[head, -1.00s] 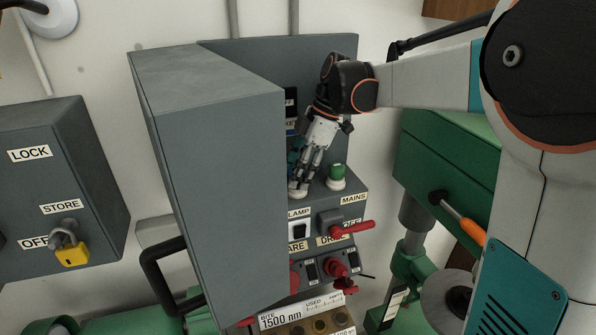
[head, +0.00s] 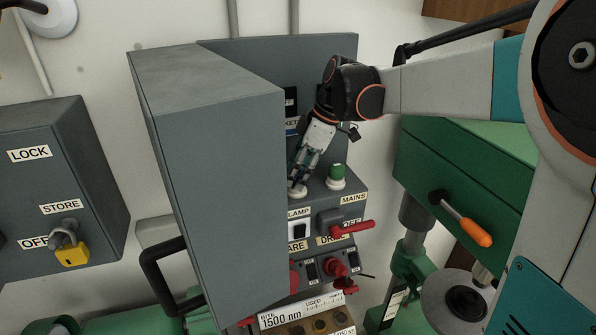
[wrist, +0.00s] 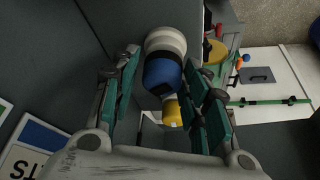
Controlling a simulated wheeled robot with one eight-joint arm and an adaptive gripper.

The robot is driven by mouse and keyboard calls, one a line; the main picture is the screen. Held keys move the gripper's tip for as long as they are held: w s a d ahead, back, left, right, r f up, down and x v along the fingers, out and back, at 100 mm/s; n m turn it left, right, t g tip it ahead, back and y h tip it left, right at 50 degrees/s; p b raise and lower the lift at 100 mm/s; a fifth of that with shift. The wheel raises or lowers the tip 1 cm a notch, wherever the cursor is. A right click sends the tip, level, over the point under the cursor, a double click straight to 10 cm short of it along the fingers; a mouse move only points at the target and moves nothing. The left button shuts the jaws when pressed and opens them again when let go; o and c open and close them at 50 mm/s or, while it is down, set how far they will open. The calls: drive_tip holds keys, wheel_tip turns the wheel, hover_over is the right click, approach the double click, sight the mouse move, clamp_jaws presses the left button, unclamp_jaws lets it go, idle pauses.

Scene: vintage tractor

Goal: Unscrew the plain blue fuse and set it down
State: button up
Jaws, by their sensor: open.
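The blue fuse (wrist: 162,76) sits on a white round base (wrist: 166,42) in the wrist view, with a dark band near its lower end. My gripper (wrist: 168,72) is open, one teal finger pad on each side of the blue fuse, with a visible gap on the left. Contact on the right is hard to tell. In the head view my gripper (head: 298,182) points down into the grey cabinet (head: 215,150), just above a white base (head: 297,191); the fuse itself is hidden there by the fingers.
A red-handled switch (head: 345,229) is below. The open cabinet door is close on the left. A yellow piece (wrist: 172,112) shows below the blue fuse in the wrist view. A green machine (head: 450,180) stands right.

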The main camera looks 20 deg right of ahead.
drive_tip(key=shift+s+m, duration=0.2)
drive_tip(key=shift+m, duration=0.6)
drive_tip(key=shift+w+t, duration=0.15)
drive_tip(key=shift+t, duration=0.15)
drive_tip(key=shift+a+m, duration=0.1)
drive_tip(key=shift+m, duration=0.7)
drive_tip(key=shift+h, duration=0.3)
drive_tip(key=shift+m+t, duration=0.5)
drive_tip(key=shift+m, duration=0.4)
